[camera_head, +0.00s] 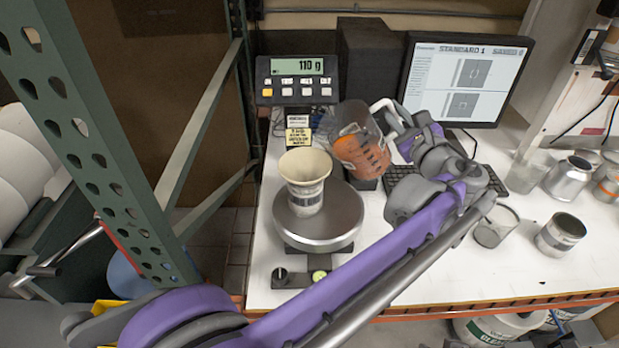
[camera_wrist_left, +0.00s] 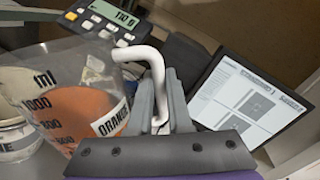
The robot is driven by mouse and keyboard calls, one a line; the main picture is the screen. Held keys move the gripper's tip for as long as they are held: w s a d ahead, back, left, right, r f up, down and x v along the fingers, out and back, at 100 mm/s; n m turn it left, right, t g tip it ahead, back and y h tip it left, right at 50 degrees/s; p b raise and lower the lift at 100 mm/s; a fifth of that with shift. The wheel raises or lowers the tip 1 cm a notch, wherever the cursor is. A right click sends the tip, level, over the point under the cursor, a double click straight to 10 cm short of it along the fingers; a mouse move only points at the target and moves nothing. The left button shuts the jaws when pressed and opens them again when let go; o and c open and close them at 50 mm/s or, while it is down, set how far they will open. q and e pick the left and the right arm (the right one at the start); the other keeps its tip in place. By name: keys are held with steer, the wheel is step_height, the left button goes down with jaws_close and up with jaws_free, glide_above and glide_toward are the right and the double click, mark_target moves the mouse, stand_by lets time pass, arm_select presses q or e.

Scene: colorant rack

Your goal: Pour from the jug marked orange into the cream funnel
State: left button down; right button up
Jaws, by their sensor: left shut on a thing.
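The clear jug marked orange (camera_head: 360,150) is in the air to the right of the cream funnel, tilted a little to the left, with orange liquid in its lower part. My left gripper (camera_head: 396,120) is shut on the jug's white handle; in the left wrist view the handle (camera_wrist_left: 152,75) sits between the fingers, and the jug (camera_wrist_left: 70,100) shows its "ORANGE" label. The cream funnel (camera_head: 305,167) stands upright on a container with a label, on the round scale plate (camera_head: 335,222). My right gripper is not in view.
The scale display (camera_head: 297,80) reads 110 g. A monitor (camera_head: 465,78) and a keyboard (camera_head: 477,170) stand behind my left arm. Metal cans (camera_head: 567,178) and a clear cup (camera_head: 495,226) stand on the right of the white table. A green rack post (camera_head: 100,140) rises at the left.

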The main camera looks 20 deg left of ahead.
arm_select(q)
steer(key=shift+w+d+f, duration=0.1)
steer(key=shift+w+f, duration=0.1)
steer(key=shift+f, duration=0.1)
steer(key=shift+w+d+f+m+b, duration=0.7)
steer(key=shift+d+f+m+b, duration=0.75)
steer(key=shift+f, duration=1.55)
steer(key=shift+w+d+f+m+b, duration=0.75)
steer(key=shift+f+m+b, duration=0.8)
steer(key=shift+f, duration=1.4)
steer(key=shift+m, duration=0.3)
step_height(320, 180, up, 5)
steer(key=p, duration=0.3)
steer(key=shift+d+p, duration=0.1)
steer(key=shift+p, duration=0.3)
steer(key=shift+s, duration=0.15)
steer(key=shift+f, duration=0.1)
